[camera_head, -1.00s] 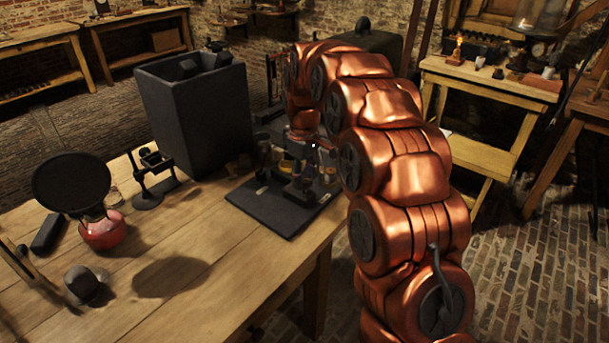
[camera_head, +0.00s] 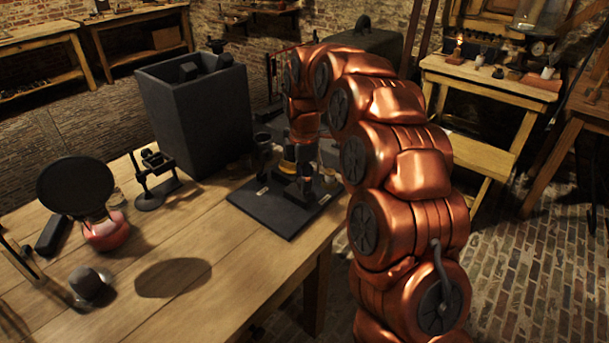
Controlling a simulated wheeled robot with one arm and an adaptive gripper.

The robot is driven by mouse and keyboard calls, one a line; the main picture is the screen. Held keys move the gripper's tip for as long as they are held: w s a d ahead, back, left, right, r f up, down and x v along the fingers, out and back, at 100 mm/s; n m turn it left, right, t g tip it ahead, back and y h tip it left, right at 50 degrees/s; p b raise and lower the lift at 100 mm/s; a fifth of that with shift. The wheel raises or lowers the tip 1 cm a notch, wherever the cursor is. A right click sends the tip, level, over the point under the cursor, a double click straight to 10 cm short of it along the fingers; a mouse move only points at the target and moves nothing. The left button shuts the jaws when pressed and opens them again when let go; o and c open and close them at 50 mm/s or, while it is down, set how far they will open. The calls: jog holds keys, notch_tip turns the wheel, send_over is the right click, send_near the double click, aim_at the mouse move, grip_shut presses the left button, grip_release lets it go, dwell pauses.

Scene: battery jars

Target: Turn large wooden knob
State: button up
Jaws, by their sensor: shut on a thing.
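A dark square board (camera_head: 262,212) lies at the right end of the wooden table, with small dark and brass-coloured fittings standing on it. My gripper (camera_head: 304,163) points down over the board, below the copper wrist. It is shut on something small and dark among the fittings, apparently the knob. The fingertips blend with these dark parts. A yellow-brown piece (camera_head: 288,166) shows beside my gripper.
A tall dark open box (camera_head: 197,118) stands behind the board. A small dark stand (camera_head: 155,180), a red-based lamp with a black disc (camera_head: 104,232) and a dark rounded piece (camera_head: 88,284) are on the left.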

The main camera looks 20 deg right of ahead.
jog(key=shift+w+r+n, duration=0.15)
jog(key=shift+n, duration=0.45)
jog(key=o, duration=1.1)
jog(key=shift+o, duration=0.2)
notch_tip(320, 180, up, 12)
dwell(0.4)
